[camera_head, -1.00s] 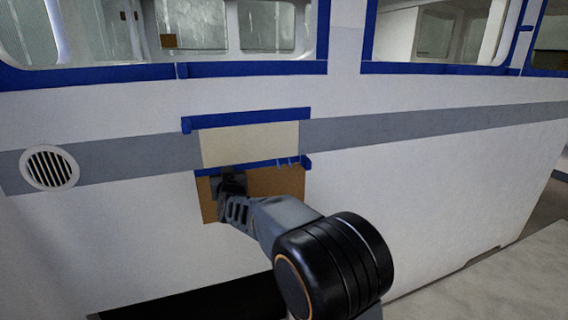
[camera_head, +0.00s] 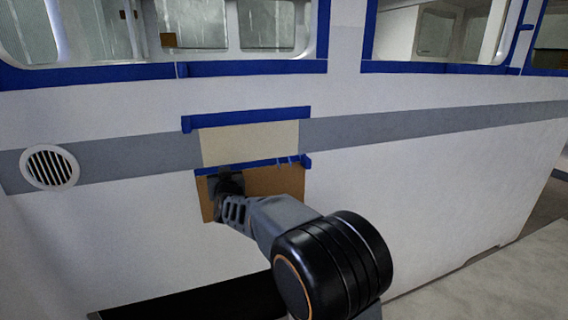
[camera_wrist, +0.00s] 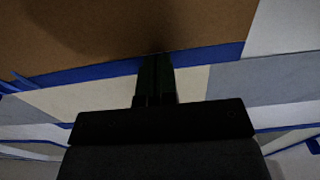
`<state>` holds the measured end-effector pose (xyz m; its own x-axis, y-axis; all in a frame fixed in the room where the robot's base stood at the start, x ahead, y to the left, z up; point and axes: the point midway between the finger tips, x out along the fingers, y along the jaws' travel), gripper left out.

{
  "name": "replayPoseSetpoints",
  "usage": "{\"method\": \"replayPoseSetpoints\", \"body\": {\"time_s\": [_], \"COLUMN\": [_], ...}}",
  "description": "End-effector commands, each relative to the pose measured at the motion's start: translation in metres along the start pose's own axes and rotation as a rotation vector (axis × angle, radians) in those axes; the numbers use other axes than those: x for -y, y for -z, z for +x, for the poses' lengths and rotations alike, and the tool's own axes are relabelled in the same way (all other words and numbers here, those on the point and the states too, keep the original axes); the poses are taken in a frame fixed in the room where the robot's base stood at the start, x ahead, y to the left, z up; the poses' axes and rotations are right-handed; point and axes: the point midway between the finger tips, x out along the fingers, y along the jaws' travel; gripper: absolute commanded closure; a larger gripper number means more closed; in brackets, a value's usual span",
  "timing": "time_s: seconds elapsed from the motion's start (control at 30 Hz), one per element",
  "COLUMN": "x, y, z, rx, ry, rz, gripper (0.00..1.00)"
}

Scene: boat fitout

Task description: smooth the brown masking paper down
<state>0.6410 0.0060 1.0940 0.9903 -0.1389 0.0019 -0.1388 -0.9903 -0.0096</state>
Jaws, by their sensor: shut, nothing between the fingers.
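The brown masking paper (camera_head: 275,187) hangs on the white wall below a cream panel (camera_head: 250,143). A strip of blue tape (camera_head: 265,164) runs along its top edge, with small wrinkles near the right end. The paper fills the upper part of the wrist view (camera_wrist: 120,28). My gripper (camera_head: 226,172) is at the paper's upper left, by the tape, and hides part of both. In the wrist view my gripper's fingers (camera_wrist: 156,62) are together and empty, with their tips over the tape edge and the paper. I cannot tell whether they touch it.
Another blue tape strip (camera_head: 247,118) borders the cream panel's top. A round vent (camera_head: 50,168) is on the wall at the left. Blue-taped windows (camera_head: 265,25) are above. The wall to the right of the paper is clear.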

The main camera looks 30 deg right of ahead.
Motion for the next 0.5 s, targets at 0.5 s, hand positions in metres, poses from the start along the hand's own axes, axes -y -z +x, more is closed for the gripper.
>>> {"method": "replayPoseSetpoints", "body": {"time_s": [0.5], "x": [0.013], "y": [0.0], "z": [0.003], "rx": [-0.001], "ry": [0.0], "rz": [0.0], "gripper": [1.0]}}
